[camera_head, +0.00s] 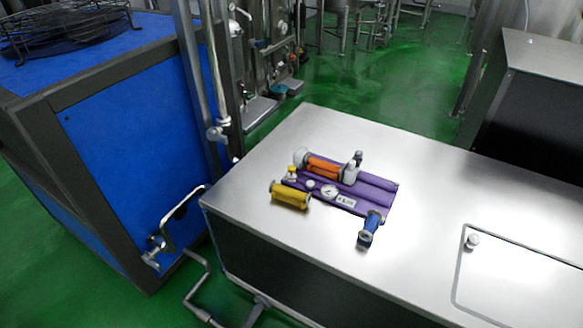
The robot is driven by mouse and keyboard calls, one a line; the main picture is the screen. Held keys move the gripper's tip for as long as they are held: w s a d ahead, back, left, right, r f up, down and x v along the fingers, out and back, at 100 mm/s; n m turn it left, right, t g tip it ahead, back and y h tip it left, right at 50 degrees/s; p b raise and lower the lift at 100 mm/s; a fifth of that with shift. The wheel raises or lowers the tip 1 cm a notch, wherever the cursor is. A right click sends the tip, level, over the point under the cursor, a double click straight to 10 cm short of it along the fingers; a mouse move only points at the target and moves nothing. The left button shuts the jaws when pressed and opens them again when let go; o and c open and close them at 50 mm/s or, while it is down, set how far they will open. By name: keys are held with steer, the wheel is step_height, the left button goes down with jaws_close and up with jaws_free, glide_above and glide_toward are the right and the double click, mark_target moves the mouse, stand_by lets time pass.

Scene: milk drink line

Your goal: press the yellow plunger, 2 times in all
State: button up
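A purple device (372,192) lies on the steel table top, left of its middle. A yellow cylinder (290,196) with darker end caps sits at its front left side. A small yellow knob-like part (291,173) shows just behind that cylinder, by the left end of the device. I cannot tell for sure which of these two yellow parts is the plunger, nor whether it is pressed in. My gripper is not in this view, and nothing touches the device.
The device also bears an orange cylinder (323,167), a round gauge (329,191) and a blue handle-like part (370,228). The steel table (430,190) is clear around it, with a knobbed hatch (510,270) at right. A blue cabinet (140,130) stands at left.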

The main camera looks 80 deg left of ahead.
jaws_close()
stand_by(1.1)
